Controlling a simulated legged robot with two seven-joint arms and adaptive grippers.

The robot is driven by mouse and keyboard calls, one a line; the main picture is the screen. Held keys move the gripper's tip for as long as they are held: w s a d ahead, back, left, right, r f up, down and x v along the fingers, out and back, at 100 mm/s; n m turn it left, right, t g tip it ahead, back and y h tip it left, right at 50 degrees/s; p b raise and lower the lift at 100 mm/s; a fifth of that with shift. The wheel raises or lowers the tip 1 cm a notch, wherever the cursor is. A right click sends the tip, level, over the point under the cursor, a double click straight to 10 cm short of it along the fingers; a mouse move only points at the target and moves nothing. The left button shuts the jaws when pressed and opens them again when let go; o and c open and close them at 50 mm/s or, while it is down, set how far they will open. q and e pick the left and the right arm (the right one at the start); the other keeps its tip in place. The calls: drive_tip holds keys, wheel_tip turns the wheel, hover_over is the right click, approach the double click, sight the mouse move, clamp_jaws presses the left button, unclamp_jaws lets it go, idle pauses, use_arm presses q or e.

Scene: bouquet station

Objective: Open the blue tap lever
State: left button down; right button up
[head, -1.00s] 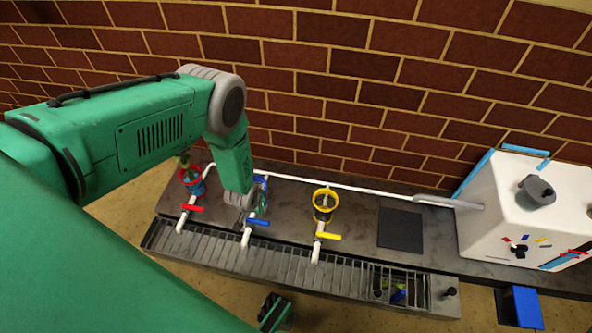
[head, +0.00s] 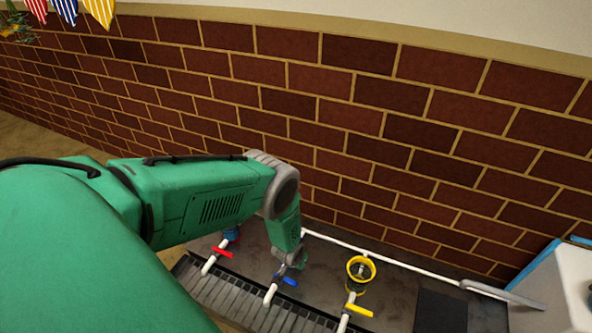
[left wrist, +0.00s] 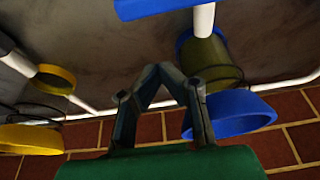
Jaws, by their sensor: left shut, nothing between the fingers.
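The blue tap lever (head: 287,279) sits on a white spout pipe (head: 271,292), between the red and yellow levers. It lies crosswise to its pipe. In the left wrist view the blue lever (left wrist: 160,7) crosses the top edge, partly cut off. My left gripper (head: 294,262) is just behind the lever in the head view, mostly hidden by my forearm. In the wrist view the left gripper (left wrist: 160,68) has its fingertips together and empty, below the lever in the picture and apart from it. My right gripper is not in view.
A red lever (head: 222,252) and a yellow lever (head: 359,310) flank the blue one. A yellow-rimmed pot (head: 361,268) stands behind the yellow tap. A blue-rimmed pot (left wrist: 240,111) is close beside my left fingers. A white pipe (head: 400,262) runs along the brick wall (head: 400,130).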

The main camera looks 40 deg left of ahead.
sight(286, 281)
use_arm(q)
drive_tip(key=b+x, duration=0.1)
drive_tip(key=x, duration=0.2)
drive_tip(key=shift+f+b, duration=0.25)
drive_tip(key=shift+b, duration=0.05)
drive_tip(key=shift+s+d+r+p, duration=0.2)
drive_tip(key=shift+s+p, duration=0.15)
drive_tip(key=shift+s, duration=0.25)
drive_tip(key=shift+s+d+r+p, duration=0.1)
drive_tip(key=shift+s+r+p, duration=0.15)
drive_tip(key=shift+s, duration=0.3)
drive_tip(key=shift+s+d+f, duration=0.1)
drive_tip(key=shift+s+d, duration=0.2)
drive_tip(key=shift+s, duration=0.45)
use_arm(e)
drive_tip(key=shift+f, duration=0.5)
use_arm(q)
drive_tip(key=shift+a, duration=0.1)
